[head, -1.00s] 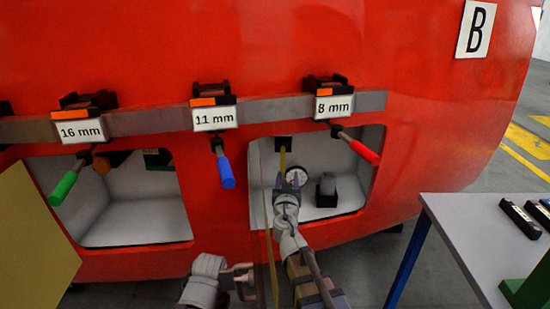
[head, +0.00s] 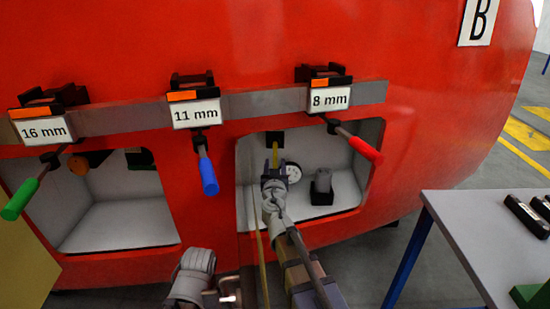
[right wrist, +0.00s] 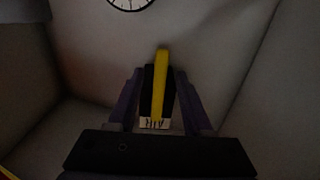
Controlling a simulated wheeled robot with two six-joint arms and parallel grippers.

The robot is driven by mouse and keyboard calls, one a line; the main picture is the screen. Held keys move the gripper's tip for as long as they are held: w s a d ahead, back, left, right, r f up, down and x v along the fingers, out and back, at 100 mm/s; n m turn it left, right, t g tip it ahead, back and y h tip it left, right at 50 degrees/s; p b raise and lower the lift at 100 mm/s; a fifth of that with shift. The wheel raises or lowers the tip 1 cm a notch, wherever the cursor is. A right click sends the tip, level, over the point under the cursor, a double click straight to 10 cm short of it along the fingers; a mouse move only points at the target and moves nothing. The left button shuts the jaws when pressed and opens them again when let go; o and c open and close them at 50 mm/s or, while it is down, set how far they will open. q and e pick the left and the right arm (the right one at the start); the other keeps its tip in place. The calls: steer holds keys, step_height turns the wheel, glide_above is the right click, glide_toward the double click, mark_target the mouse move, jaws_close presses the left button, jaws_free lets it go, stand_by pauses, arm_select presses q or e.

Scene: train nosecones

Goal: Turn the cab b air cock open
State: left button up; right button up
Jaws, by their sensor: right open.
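The air cock shows as a yellow handle (head: 275,155) hanging from a black block (head: 275,138) at the top of the right-hand recess in the red nosecone. My right gripper (head: 272,168) is just below and in front of it, pointing into the recess. In the right wrist view the yellow handle (right wrist: 161,85) stands between the two purple fingers (right wrist: 158,105), with space on both sides. The fingers are open, and no grip on the handle shows. The gripper hides the handle's lower end in the head view.
A round gauge (head: 292,173) and a grey cylinder on a black base (head: 322,185) are in the same recess. Red (head: 365,150), blue (head: 208,176) and green (head: 20,199) handled tools hang from the rail above. A grey table (head: 470,235) stands at right.

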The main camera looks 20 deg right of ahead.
mark_target(275, 161)
steer(key=x, duration=0.5)
jaws_close()
stand_by(0.3)
stand_by(0.9)
